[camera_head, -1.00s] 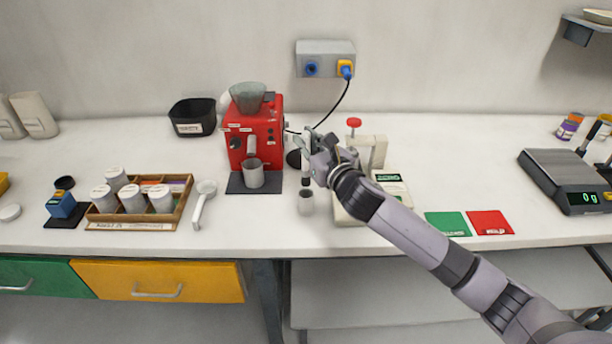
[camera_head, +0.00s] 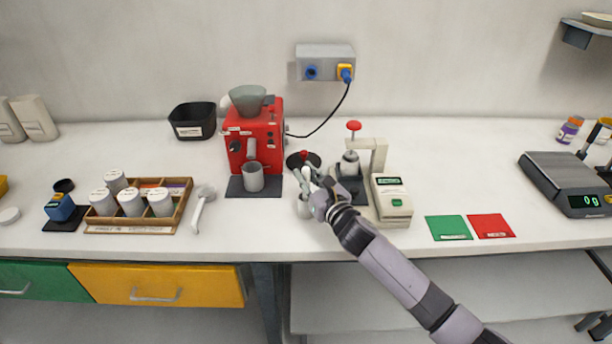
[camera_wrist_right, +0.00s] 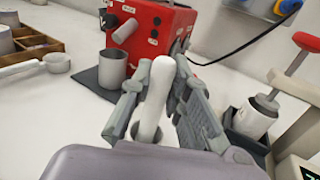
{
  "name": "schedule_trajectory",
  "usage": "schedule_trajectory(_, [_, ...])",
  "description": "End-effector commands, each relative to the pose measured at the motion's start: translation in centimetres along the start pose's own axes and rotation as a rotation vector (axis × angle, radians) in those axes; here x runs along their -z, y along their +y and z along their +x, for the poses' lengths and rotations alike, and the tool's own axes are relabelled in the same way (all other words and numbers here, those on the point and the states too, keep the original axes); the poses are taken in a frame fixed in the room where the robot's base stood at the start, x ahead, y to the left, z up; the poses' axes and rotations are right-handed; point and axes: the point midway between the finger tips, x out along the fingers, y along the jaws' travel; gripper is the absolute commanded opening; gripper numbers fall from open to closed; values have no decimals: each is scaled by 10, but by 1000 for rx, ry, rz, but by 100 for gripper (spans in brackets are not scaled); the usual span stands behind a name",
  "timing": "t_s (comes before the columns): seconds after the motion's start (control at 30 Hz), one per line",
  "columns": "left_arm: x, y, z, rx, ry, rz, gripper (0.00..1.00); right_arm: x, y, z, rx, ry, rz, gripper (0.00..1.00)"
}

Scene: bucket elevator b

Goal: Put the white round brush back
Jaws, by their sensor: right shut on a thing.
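The white round brush (camera_wrist_right: 157,95) stands nearly upright between the two fingers of my right gripper (camera_wrist_right: 158,88), which is shut on it. In the head view the white handle (camera_head: 307,174) rises at the fingertips of my right gripper (camera_head: 315,188). A small grey cup (camera_head: 303,209) stands on the table directly under the brush. The brush's lower end appears to be in or right at the cup's mouth; the fingers partly hide this. My left gripper is not in view.
A red coffee machine (camera_head: 257,132) with a metal cup (camera_head: 253,178) stands behind left. A dark round lid (camera_head: 303,159) lies behind my gripper. A cream press device (camera_head: 390,202) stands close right. The table in front left of the cup is clear.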

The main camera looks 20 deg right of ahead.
Motion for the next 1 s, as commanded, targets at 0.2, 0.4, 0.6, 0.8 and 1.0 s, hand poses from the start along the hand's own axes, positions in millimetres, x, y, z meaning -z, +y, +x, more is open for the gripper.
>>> schedule_trajectory(0.2, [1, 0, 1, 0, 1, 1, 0, 1, 0, 0, 0, 1, 0, 28])
schedule_trajectory(0.4, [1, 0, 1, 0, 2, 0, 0, 1, 0, 0, 0, 1, 0, 36])
schedule_trajectory(0.6, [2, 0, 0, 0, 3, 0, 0, 0, 0, 0, 0, 0, 0, 36])
schedule_trajectory(0.8, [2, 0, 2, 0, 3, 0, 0, 1, -1, -15, 1, 2, -2, 36])
schedule_trajectory(1.0, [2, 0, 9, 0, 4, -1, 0, 2, 0, -56, -2, 3, -2, 36])
